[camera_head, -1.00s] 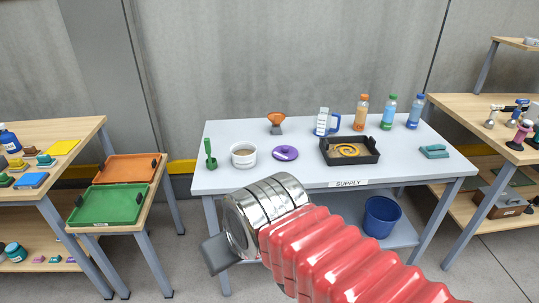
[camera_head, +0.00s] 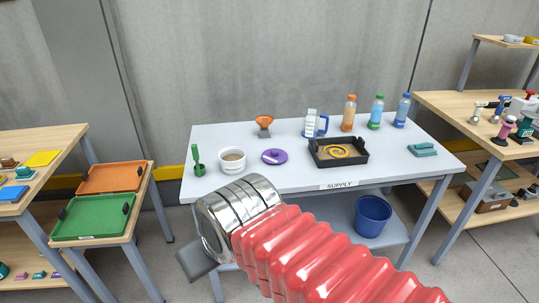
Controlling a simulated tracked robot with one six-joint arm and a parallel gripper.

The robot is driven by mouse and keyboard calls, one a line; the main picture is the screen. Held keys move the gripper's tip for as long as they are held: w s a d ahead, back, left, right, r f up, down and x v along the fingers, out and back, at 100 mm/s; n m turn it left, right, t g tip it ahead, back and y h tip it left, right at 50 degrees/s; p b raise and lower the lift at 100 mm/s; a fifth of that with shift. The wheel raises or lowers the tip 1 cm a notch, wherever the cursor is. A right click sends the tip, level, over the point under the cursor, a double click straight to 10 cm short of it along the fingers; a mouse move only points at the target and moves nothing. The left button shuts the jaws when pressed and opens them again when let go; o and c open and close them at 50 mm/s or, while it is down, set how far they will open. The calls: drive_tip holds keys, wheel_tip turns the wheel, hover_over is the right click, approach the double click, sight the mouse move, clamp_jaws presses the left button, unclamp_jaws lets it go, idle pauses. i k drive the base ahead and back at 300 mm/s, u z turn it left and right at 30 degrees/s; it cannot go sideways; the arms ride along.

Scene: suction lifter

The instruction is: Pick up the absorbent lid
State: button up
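A round purple lid (camera_head: 274,156) with a small knob lies on the pale grey supply table (camera_head: 400,146). It is just right of an open white tub (camera_head: 232,160) with tan contents. My gripper (camera_head: 196,262) is at the end of my red, ribbed arm, in front of the table and well short of the lid. Its dark grey end shows beside the shiny metal wrist. The fingers are mostly hidden, so I cannot tell whether it is open or shut.
A green scoop (camera_head: 198,164), orange funnel (camera_head: 264,124), blue-handled jug (camera_head: 314,124), black tray (camera_head: 338,160) with a yellow coil, several bottles and a teal block (camera_head: 422,150) share the table. A blue bucket (camera_head: 371,216) sits below. Green (camera_head: 90,218) and orange trays (camera_head: 112,178) stand left.

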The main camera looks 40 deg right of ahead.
sight(272, 156)
drive_tip(key=i, duration=0.9)
